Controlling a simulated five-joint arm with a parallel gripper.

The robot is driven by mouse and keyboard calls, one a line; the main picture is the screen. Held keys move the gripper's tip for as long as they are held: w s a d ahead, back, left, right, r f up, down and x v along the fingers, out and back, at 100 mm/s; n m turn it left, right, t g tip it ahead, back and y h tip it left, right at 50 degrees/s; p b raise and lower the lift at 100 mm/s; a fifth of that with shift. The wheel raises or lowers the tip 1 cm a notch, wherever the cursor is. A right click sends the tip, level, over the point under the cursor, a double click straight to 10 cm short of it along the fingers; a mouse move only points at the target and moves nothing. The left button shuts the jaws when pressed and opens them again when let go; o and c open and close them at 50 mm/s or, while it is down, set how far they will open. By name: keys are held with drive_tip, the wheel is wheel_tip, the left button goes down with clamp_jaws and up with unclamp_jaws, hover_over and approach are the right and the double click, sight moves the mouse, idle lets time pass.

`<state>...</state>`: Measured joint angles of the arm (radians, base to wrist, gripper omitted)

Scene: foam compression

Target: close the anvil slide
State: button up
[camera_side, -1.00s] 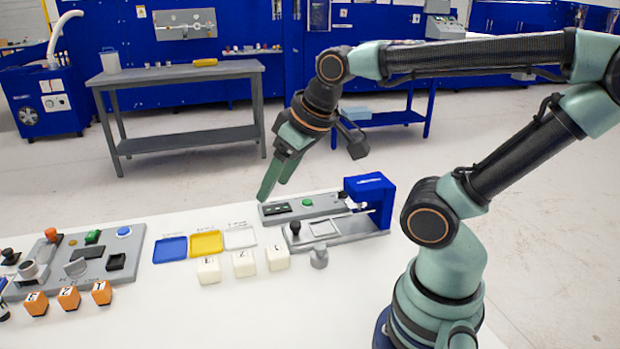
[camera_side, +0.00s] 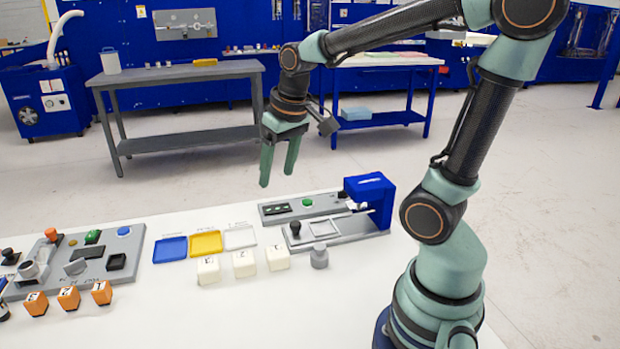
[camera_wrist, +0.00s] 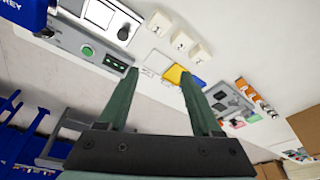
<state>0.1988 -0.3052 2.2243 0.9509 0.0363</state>
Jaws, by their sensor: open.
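The anvil slide (camera_side: 345,229) is a flat light grey plate with a square outline, and a black knob (camera_side: 295,228) stands at its left end. It reaches out to the left from the blue press block (camera_side: 370,196). My gripper (camera_side: 277,179) is open and empty, pointing down in the air above and behind the left end of the press unit. In the wrist view my gripper (camera_wrist: 158,73) has nothing between its fingers.
A control panel (camera_side: 330,204) with a green button lies behind the slide. A grey weight (camera_side: 319,257) stands in front. White blocks (camera_side: 244,263) and blue, yellow and white trays (camera_side: 171,249) are to the left. A grey panel (camera_side: 88,253) and orange blocks (camera_side: 69,298) lie further left.

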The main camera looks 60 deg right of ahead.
sight(295, 223)
drive_tip(key=w+d+f+m+g, duration=0.3)
drive_tip(key=d+f, duration=0.5)
drive_tip(key=d, duration=0.2)
drive_tip(key=shift+y, duration=0.3)
wheel_tip(295, 223, down, 12)
drive_tip(key=shift+s+d+r, duration=0.15)
clamp_jaws()
drive_tip(key=shift+r, duration=0.1)
idle(0.9)
